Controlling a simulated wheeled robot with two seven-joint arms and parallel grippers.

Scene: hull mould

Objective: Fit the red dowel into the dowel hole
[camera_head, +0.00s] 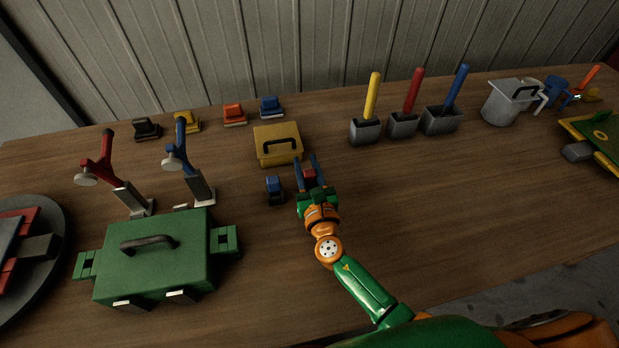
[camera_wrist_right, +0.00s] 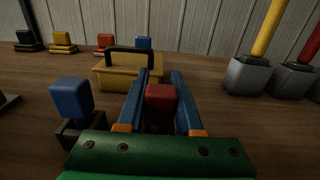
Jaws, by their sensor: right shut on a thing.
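The red dowel (camera_head: 309,174) shows as a small red block between the fingers of my right gripper (camera_head: 313,171). In the right wrist view the red dowel (camera_wrist_right: 160,97) sits between the two blue fingers of my right gripper (camera_wrist_right: 160,100), which is shut on it. Its lower part is hidden there. I cannot make out the dowel hole in either view. A similar blue block (camera_head: 274,184) stands left of the gripper; the wrist view shows this blue block (camera_wrist_right: 71,98) on a dark base. My left gripper is not in view.
A yellow lidded box (camera_head: 278,153) stands just beyond my right gripper. A green handled box (camera_head: 158,273) is at front left. Several grey holders with coloured handles (camera_head: 404,125) stand at the back. A green-and-yellow piece (camera_head: 598,147) is at far right. The table's middle right is clear.

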